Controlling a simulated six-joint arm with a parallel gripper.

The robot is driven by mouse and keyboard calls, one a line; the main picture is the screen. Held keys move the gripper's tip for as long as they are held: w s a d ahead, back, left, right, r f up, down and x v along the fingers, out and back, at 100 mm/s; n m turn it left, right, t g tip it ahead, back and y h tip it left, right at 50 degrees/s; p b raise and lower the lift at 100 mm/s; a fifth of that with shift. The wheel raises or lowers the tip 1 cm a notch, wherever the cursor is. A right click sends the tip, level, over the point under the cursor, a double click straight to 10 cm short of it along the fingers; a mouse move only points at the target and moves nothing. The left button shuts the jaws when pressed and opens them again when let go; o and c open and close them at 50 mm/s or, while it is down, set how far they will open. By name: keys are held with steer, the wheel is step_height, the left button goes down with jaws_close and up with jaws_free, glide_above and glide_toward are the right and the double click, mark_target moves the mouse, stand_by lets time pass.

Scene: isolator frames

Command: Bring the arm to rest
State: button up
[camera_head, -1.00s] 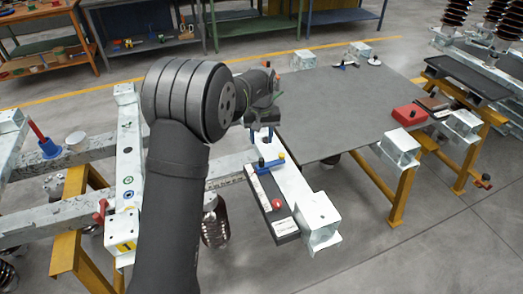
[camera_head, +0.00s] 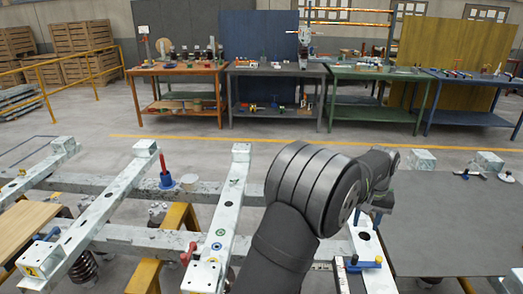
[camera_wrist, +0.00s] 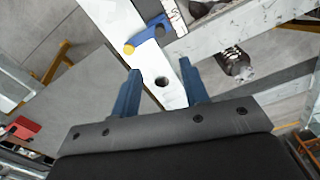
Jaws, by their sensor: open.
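My gripper (camera_head: 367,215) is open and empty, its two blue fingers spread apart. In the wrist view the gripper (camera_wrist: 160,70) hangs over a pale metal beam (camera_wrist: 172,96) with a dark round hole between the fingers. The fingers look above the beam; whether they touch it I cannot tell. A blue clamp with a yellow knob (camera_wrist: 148,36) lies on the beam just beyond the fingers; in the head view the clamp (camera_head: 362,264) shows below the gripper. My dark arm crosses the lower middle of the head view and hides part of the frame.
A grey plate (camera_head: 450,225) lies right of my gripper, with small tools on its far edge. Pale frame beams (camera_head: 120,195) stretch left, bearing a red-handled tool (camera_head: 165,170) and a red clamp (camera_head: 187,253). Workbenches (camera_head: 277,70) stand far behind open floor. A red box (camera_wrist: 20,130) shows in the wrist view.

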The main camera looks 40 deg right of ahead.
mark_target(355, 255)
step_height(355, 255, down, 16)
steer(key=shift+f, duration=0.1)
steer(key=shift+w+d, duration=0.15)
steer(key=shift+d, duration=0.05)
stand_by(0.4)
